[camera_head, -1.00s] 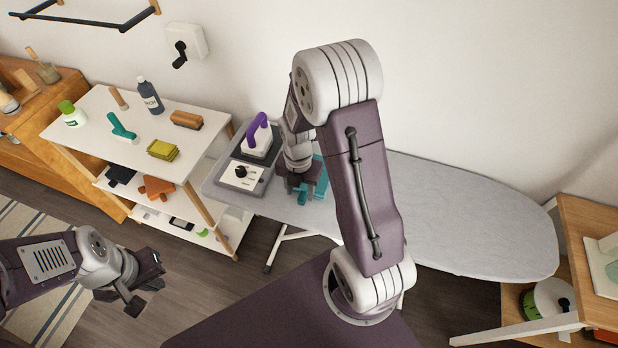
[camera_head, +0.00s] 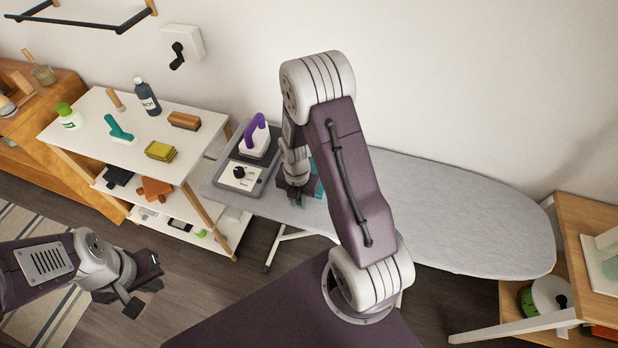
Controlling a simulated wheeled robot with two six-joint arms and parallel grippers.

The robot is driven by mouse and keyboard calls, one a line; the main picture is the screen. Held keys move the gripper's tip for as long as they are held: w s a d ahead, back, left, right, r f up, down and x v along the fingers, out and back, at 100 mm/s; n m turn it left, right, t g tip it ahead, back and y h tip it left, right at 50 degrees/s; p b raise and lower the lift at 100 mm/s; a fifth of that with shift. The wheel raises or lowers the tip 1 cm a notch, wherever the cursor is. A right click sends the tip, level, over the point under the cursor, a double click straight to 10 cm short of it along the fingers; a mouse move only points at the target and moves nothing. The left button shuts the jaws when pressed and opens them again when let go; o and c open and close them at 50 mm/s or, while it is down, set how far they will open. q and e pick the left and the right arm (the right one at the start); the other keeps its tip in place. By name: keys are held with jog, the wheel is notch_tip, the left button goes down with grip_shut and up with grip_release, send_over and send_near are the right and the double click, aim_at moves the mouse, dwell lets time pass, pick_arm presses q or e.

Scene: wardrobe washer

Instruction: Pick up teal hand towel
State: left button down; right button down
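The teal hand towel (camera_head: 319,187) lies at the left part of the grey ironing board, mostly hidden behind my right gripper and arm. My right gripper (camera_head: 294,196) points down at the towel's left side. Its fingertips overlap the towel in the picture, and I cannot tell whether they touch or grasp it. My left gripper (camera_head: 146,295) is at the lower left, low over the floor and away from the towel. Its fingers look apart with nothing between them.
An iron with a purple handle (camera_head: 255,136) stands on a grey station (camera_head: 240,177) just left of the towel. A white shelf unit (camera_head: 95,130) with bottles and brushes is further left. The ironing board (camera_head: 450,215) is clear to the right.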

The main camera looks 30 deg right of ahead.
jog(key=shift+w+r, duration=0.1)
jog(key=shift+r, duration=0.5)
notch_tip(320, 180, up, 3)
jog(key=shift+f, duration=0.1)
jog(key=s+d+r+b, duration=0.1)
jog(key=s+r+b, duration=0.1)
jog(key=s+r, duration=0.5)
jog(key=s, duration=0.4)
jog(key=shift+s+d, duration=0.35)
